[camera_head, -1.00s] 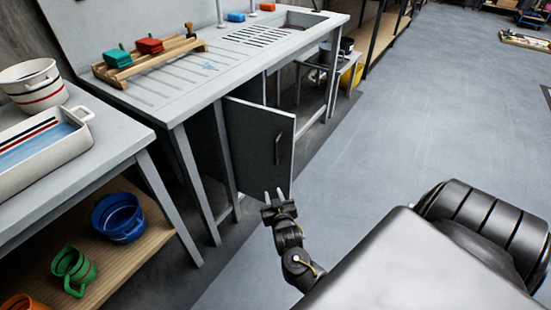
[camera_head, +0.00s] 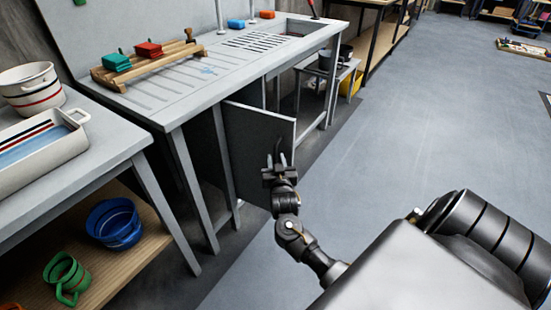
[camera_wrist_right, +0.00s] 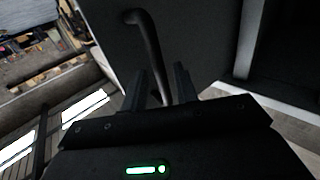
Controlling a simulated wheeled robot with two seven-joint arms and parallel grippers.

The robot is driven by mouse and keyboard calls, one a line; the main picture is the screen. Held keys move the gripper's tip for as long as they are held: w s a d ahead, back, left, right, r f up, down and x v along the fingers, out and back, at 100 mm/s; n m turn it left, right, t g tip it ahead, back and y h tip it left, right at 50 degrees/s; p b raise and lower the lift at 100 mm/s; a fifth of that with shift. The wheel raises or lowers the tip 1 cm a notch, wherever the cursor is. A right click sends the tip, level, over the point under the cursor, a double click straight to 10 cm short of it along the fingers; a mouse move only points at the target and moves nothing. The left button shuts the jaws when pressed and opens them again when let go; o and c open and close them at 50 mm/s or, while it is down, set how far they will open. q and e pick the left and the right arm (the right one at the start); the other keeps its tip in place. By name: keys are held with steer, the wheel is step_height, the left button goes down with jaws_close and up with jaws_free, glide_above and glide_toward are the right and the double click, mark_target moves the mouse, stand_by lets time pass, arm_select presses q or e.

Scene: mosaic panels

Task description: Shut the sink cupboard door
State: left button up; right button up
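The sink cupboard door (camera_head: 250,145) is a grey panel that stands open, swung out from the sink unit (camera_head: 190,98). Its dark handle (camera_head: 279,147) is on the outer face near the free edge. My right gripper (camera_head: 277,160) is in front of that face, at the handle. In the right wrist view the fingers (camera_wrist_right: 160,80) are apart, and the lower part of the curved handle (camera_wrist_right: 147,40) shows between them. I cannot tell whether they touch it. My left gripper is not in view.
A shelf table (camera_head: 115,145) with a white tray (camera_head: 40,150) and striped pot (camera_head: 33,90) stands at left; blue (camera_head: 114,222) and green (camera_head: 67,275) vessels are below. A rack (camera_head: 150,65) sits on the drainer.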

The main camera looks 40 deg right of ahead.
steer(key=shift+x, duration=1)
steer(key=shift+a, duration=0.1)
jaws_close()
